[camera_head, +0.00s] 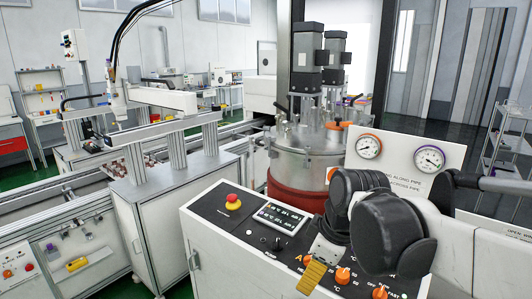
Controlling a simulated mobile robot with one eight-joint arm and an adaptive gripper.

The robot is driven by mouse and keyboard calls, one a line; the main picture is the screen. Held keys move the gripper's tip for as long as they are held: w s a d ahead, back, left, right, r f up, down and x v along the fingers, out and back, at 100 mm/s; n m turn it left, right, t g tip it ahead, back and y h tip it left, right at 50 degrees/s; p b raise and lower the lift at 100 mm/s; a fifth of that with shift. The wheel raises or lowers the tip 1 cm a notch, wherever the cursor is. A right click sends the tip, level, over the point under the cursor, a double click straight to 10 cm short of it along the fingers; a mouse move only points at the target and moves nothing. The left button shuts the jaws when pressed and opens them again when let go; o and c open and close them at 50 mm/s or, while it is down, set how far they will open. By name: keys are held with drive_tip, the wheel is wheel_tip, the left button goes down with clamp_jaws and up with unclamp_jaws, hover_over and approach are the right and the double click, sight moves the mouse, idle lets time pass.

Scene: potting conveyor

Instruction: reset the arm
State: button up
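My arm comes in from the right in the head view, its dark rounded links in front of the control console (225,262). My gripper (313,275) hangs at the end of the arm, above the console's front part. One ribbed gold finger pad shows, pointing down and to the left. The other finger is hidden or cannot be made out, so I cannot tell if it is open or shut. No object shows in it. Orange knobs (343,275) sit right beside it, and whether it touches the panel is unclear.
The console carries a red emergency button (233,201), a small display (280,217) and more orange knobs (380,292). Two pressure gauges (369,147) stand on a panel behind my arm. A steel vessel (308,150) stands behind the console. A conveyor line (70,190) runs at left.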

drive_tip(key=s+d+f+m+t+h+b, duration=0.1)
drive_tip(key=s+d+f+m+t+b, duration=0.2)
drive_tip(key=s+d+f+m+b, duration=0.3)
drive_tip(key=s+d+f+m, duration=0.3)
drive_tip(key=s+f+m, duration=0.1)
drive_tip(key=s+m, duration=0.2)
drive_tip(key=shift+f+t+h+b, duration=0.15)
drive_tip(key=shift+t+h+b, duration=0.25)
drive_tip(key=shift+s, duration=0.1)
idle(0.8)
